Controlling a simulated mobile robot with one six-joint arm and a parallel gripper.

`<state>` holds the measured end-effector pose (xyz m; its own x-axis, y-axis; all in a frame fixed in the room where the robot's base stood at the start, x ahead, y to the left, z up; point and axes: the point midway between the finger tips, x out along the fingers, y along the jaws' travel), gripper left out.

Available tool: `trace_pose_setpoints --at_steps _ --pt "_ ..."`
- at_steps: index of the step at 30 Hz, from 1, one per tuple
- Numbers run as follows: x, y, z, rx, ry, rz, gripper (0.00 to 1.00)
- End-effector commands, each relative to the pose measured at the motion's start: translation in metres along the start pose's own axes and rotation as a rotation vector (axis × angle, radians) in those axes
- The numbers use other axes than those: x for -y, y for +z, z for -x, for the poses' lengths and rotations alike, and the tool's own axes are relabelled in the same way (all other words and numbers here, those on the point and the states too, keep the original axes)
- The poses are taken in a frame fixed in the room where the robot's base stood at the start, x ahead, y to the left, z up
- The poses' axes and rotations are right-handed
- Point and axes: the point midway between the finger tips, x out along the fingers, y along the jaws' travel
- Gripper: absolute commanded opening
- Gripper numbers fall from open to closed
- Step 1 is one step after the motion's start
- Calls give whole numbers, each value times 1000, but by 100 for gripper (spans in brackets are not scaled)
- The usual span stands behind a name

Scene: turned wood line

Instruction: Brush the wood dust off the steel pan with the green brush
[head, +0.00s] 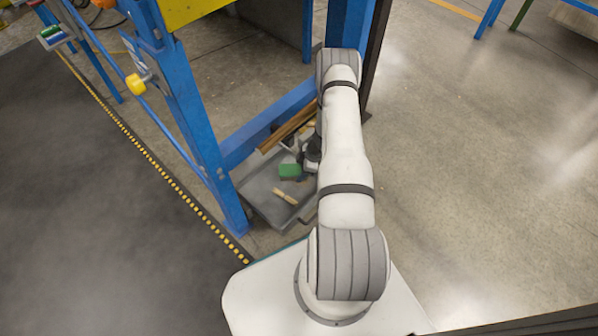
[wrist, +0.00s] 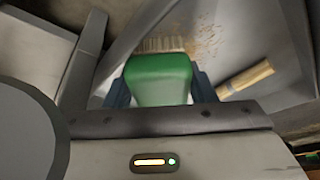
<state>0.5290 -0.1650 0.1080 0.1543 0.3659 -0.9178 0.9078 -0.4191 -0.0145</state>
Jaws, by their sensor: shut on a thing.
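The green brush (wrist: 160,78) is held between the two fingers of my gripper (wrist: 158,88) in the wrist view. Its pale bristles (wrist: 163,44) point away from my wrist toward the pan; I cannot tell whether they touch it. The brush also shows in the head view (head: 289,170), beside my gripper (head: 308,162), which my arm partly hides. The grey steel pan (head: 262,190) lies on the floor, and its surface shows in the wrist view (wrist: 277,45). Brown wood dust (wrist: 207,38) lies on the pan just right of the bristles.
A short light wooden piece (head: 286,196) lies in the pan, right of the brush in the wrist view (wrist: 245,78). Brown wooden strips (head: 287,130) lie behind the pan. A blue frame post (head: 205,130) stands close at the left. Open concrete floor (head: 480,150) lies to the right.

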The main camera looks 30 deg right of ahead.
Motion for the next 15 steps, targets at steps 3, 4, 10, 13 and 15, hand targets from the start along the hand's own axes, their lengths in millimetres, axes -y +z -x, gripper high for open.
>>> trace_pose_setpoints --at_steps 3,4,10,13,15 --pt "-17 11 9 18 35 -12 14" --pt "-17 12 10 18 36 -13 14" --pt "-15 6 12 17 39 -16 14" --pt "-9 0 10 17 39 -16 14" --pt "-4 -5 9 17 38 -14 14"
